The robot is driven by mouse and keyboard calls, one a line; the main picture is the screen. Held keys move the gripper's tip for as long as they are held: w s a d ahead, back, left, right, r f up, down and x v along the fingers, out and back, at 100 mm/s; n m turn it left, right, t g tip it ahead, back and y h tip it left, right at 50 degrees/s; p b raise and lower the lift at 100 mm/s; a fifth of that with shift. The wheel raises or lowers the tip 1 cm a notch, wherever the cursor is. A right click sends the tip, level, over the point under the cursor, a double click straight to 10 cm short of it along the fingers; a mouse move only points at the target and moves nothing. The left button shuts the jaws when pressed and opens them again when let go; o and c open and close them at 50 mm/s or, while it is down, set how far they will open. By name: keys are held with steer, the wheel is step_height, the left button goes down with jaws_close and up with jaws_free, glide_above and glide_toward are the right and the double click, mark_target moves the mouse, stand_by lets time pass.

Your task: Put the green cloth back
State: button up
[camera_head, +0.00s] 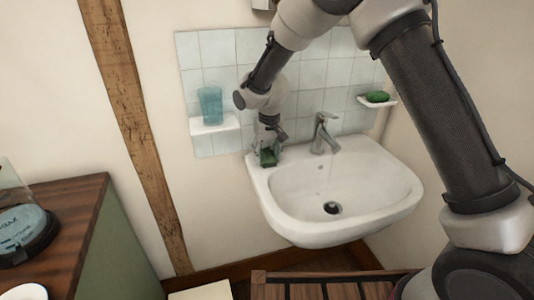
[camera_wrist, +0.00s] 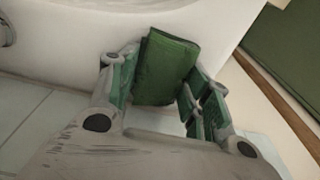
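The green cloth (camera_head: 268,158) is a small folded piece at the back left corner of the white sink (camera_head: 275,205). In the wrist view the cloth (camera_wrist: 166,68) stands out between the two fingers, with the white basin behind it. My gripper (camera_head: 268,139) points down over that corner. In the wrist view its fingers (camera_wrist: 163,76) are spread on either side of the cloth. Whether both press on it, and whether the cloth rests on the rim, I cannot tell.
A tap (camera_head: 322,134) stands on the sink to the right of my gripper. A teal cup (camera_head: 210,104) stands on a small wall shelf (camera_head: 214,125) at left. A green soap (camera_head: 377,96) lies on a dish (camera_head: 378,103) at right. A wooden-topped cabinet (camera_head: 75,203) stands at far left.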

mark_target(269, 156)
steer(key=o, duration=0.3)
steer(key=shift+o, duration=0.2)
steer(key=shift+r, duration=0.1)
step_height(269, 156, up, 12)
steer(key=s, duration=0.1)
steer(key=shift+s+d, duration=0.3)
steer(key=shift+s, duration=0.05)
